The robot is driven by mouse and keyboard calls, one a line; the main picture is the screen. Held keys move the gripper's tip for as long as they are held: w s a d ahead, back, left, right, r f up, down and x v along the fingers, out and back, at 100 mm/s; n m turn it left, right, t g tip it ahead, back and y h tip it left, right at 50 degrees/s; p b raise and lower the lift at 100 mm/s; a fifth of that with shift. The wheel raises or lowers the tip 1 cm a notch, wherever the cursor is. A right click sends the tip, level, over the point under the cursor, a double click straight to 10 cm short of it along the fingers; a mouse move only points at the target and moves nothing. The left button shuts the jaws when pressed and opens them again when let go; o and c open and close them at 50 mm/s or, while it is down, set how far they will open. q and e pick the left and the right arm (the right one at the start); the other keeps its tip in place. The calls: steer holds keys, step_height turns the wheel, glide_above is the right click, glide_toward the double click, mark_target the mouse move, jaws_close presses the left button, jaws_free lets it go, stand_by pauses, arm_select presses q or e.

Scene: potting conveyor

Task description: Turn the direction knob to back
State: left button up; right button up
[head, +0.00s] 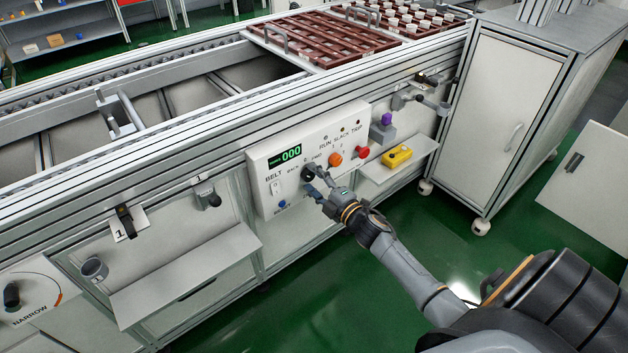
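The white control panel (312,150) is on the side of the conveyor, with a green display reading 000. The dark direction knob (307,173) is low on the panel, between the BACK and FWD labels; its pointer direction is too small to read. My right gripper (315,182) is right at the knob, its fingers spread apart, one near the knob and one below it. I cannot tell whether a finger touches the knob, which the fingers partly cover. My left gripper is not in view.
Near the knob are an orange knob (335,159), a red button (362,152), a white BELT switch (275,188) and a blue button (282,204). A yellow box (397,156) sits on a small shelf to the right. Another shelf (185,272) juts out at the lower left.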

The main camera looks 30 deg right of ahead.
steer(key=shift+s, duration=0.15)
steer(key=s+d, duration=0.1)
steer(key=s, duration=1)
steer(key=shift+s, duration=0.35)
